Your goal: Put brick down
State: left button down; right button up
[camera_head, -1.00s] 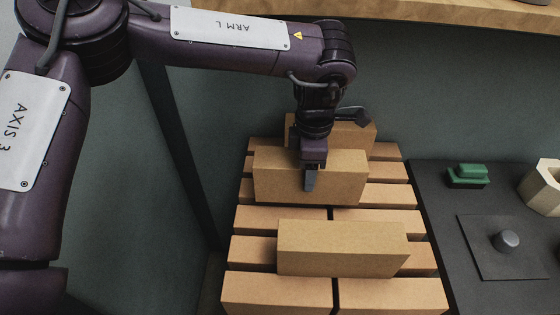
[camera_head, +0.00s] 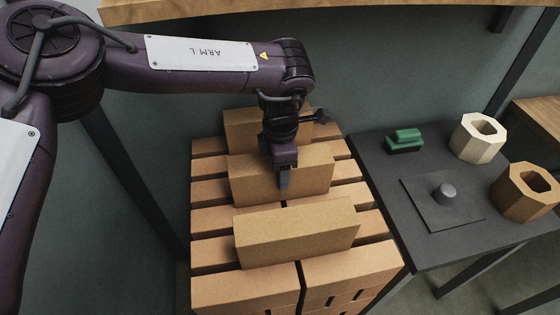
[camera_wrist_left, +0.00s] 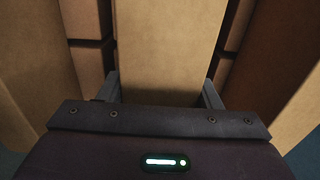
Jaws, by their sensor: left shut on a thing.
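A tan brick (camera_head: 312,179) stands in the middle of three tan bricks on top of a stack of orange-brown bricks (camera_head: 245,291). My left gripper (camera_head: 284,180) points down over this middle brick and is shut on it. In the left wrist view the brick (camera_wrist_left: 168,45) lies between the two fingers (camera_wrist_left: 161,92). Its underside is hidden, so I cannot tell whether it touches the stack. A nearer tan brick (camera_head: 297,236) and a farther tan brick (camera_head: 240,127) lie on the stack on either side of it. My right gripper is not in view.
A dark table (camera_head: 385,180) stands right of the stack. It holds a green-topped block (camera_head: 404,140), a plate with a grey knob (camera_head: 445,193), a cream hexagonal block (camera_head: 478,138) and a brown one (camera_head: 527,190). A wooden shelf edge (camera_head: 250,12) runs across the top.

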pick_arm(q)
jog(key=shift+c, duration=2.2)
grip_release()
jog(key=shift+s, duration=0.1)
notch_tip(320, 180, up, 8)
jog(key=shift+f, duration=0.15)
jog(key=shift+f, duration=0.1)
